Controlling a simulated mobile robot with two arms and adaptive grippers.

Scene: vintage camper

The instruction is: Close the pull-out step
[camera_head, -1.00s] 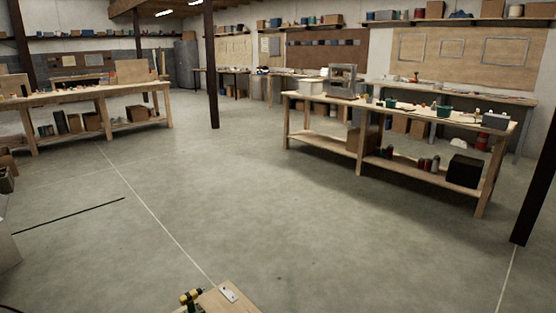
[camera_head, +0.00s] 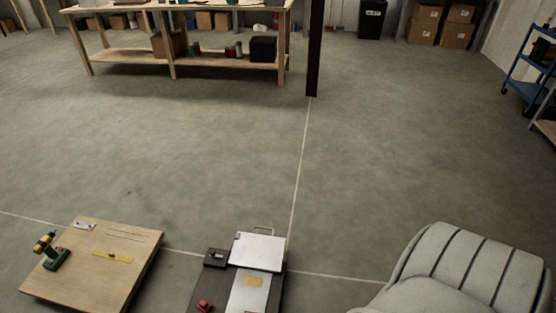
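I cannot make out the pull-out step for certain. A silver flat-topped metal piece (camera_head: 258,251) with a thin wire handle on its far side shows at the bottom centre, at the end of a dark surface with a lighter metal strip. I cannot tell whether it is part of a step. Neither of my grippers is in view.
A wooden board (camera_head: 110,282) with a green and yellow drill (camera_head: 50,252) and a yellow strip on it is at bottom left. A grey ribbed seat (camera_head: 470,262) is at bottom right. A dark post (camera_head: 315,50) and workbench (camera_head: 180,59) stand beyond open concrete floor.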

